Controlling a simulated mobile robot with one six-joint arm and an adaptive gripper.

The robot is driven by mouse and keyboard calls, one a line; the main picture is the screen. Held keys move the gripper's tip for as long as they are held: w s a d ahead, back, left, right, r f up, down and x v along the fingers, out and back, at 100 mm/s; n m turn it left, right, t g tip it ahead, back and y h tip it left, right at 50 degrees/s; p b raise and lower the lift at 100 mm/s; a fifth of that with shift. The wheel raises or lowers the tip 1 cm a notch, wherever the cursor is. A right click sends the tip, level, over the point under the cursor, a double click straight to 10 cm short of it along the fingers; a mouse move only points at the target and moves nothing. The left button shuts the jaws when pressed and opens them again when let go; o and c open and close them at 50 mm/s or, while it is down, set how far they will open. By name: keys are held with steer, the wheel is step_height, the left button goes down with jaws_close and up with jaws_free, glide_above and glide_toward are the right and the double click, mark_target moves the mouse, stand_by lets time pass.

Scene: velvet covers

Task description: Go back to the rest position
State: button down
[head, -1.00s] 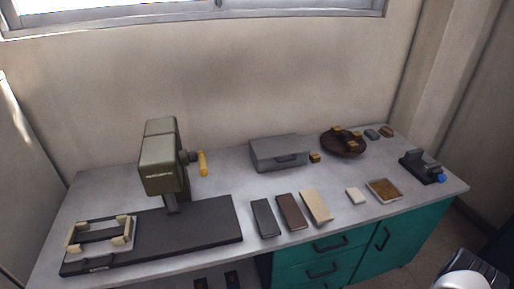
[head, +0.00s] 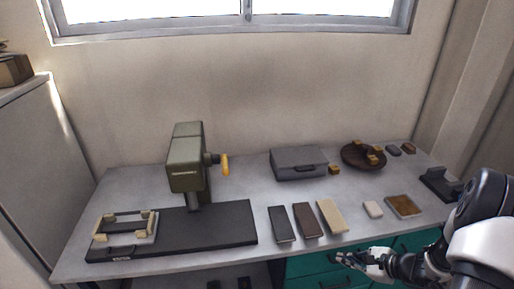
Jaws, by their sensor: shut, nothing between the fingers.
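My gripper (head: 362,262) shows at the lower right of the head view, shut and empty. It is in front of the teal drawers, just off the front edge of the workbench (head: 240,264). My arm reaches in from the right edge and hides the bench's right front corner. A green press (head: 186,165) with an orange handle (head: 225,165) stands on a dark base plate (head: 225,222) at the left of the bench. A light frame fixture (head: 125,229) sits at the plate's left end.
Black (head: 281,224), brown (head: 307,220) and cream (head: 331,216) covers lie in a row near the front. A grey case (head: 299,163), a brown round dish (head: 357,155) with small blocks, a white block (head: 373,209) and a brown-topped tray (head: 403,206) are also on the bench.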

steer(key=s+a+r+n+g, duration=0.2)
steer(key=s+a+r+n, duration=0.1)
steer(key=a+r+n, duration=0.45)
steer(key=s+a+r+n+g, duration=0.2)
steer(key=s+a+r+n, duration=0.15)
steer(key=a+r, duration=0.6)
steer(key=s+r+n+h, duration=0.3)
steer(key=s+r+n, duration=0.2)
steer(key=s, duration=0.3)
steer(key=s+a+r+n+h, duration=0.1)
steer(key=s+r+n+h, duration=0.2)
steer(key=s+r+n, duration=0.3)
steer(key=s, duration=0.3)
steer(key=shift+s+r+t, duration=0.15)
steer(key=shift+s+t, duration=0.1)
steer(key=shift+t, duration=0.15)
steer(key=shift+a, duration=0.1)
